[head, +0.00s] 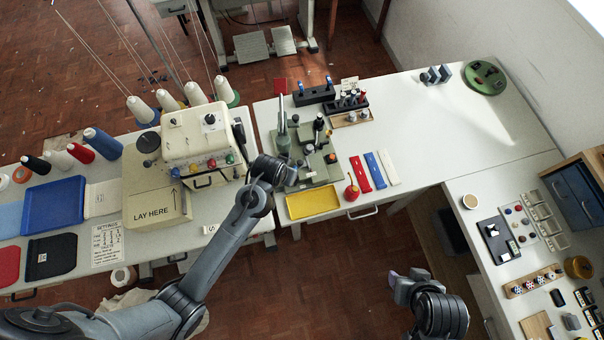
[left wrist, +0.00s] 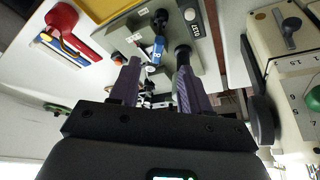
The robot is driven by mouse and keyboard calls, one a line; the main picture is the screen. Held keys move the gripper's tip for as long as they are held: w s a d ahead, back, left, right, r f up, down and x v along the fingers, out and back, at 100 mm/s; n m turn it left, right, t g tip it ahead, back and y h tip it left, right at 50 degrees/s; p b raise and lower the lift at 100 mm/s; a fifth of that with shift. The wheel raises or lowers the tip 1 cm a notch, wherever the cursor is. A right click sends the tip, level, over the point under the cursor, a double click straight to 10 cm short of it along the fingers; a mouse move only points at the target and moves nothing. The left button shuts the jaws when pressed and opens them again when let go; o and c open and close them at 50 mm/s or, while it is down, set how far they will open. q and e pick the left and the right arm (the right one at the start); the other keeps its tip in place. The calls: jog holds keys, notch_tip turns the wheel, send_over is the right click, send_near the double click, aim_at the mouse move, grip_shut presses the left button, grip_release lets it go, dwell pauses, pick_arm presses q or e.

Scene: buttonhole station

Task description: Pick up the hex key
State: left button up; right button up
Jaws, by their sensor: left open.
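My left gripper (head: 288,174) is over the front left of the small grey-green machine (head: 316,168), just behind the yellow tray (head: 313,203). In the left wrist view its two purple fingers (left wrist: 156,62) are apart. A small blue piece with a white mark (left wrist: 158,48) shows between and beyond the fingertips, on the grey machine part; I see no contact with it. My right gripper (head: 394,277) hangs over the floor in front of the table, away from everything; its opening is not clear.
The cream overlock machine (head: 197,138) stands close to the left of my left gripper. Black racks (head: 314,95) with small tools stand behind. The back right tabletop is mostly clear.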

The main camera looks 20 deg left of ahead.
pick_arm(q)
jog(key=shift+w+x, duration=0.2)
jog(key=shift+x, duration=2.4)
jog(key=shift+w+x, duration=0.15)
jog(key=shift+x, duration=2.45)
jog(key=shift+d+r, duration=0.1)
jog(key=shift+r, duration=0.05)
grip_shut()
